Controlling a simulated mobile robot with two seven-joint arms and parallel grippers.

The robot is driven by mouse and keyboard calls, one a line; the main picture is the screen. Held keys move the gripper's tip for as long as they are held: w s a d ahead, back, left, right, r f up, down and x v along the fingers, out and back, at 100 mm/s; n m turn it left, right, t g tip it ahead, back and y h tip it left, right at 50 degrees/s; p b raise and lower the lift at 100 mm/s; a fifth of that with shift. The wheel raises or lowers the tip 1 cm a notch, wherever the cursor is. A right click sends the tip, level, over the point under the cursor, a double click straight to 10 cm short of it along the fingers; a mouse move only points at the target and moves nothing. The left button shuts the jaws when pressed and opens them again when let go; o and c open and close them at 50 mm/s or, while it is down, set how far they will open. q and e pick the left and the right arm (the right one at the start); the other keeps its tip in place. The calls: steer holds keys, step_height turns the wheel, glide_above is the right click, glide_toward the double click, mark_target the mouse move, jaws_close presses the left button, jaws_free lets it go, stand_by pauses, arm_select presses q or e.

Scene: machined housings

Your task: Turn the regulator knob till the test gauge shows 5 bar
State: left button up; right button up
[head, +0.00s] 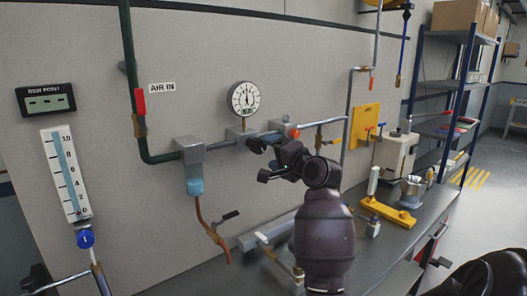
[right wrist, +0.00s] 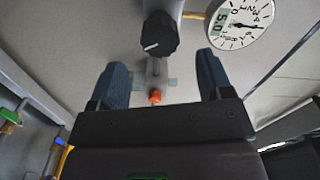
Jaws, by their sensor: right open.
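The round white test gauge (head: 244,98) hangs on the wall panel in the head view. It also shows at the top right of the right wrist view (right wrist: 238,26), where its green digital display appears to read 5.0. The black regulator knob (right wrist: 160,36) with a white mark is at the top of the right wrist view. In the head view my right gripper hides it. My right gripper (head: 260,160) is open and empty. In the right wrist view its fingertips (right wrist: 163,72) stand apart, with the knob just beyond them. My left gripper is not in view.
An orange-tipped fitting (right wrist: 155,97) shows between the fingers. A green pipe (head: 128,80) runs to the grey filter block (head: 190,150) on the left. A 0-to-10 scale (head: 66,175) stands at far left. A yellow bracket (head: 388,212) lies on the bench, and shelving (head: 455,85) stands right.

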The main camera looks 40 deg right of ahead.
steer(key=shift+s+a, duration=0.15)
steer(key=shift+s, duration=1.3)
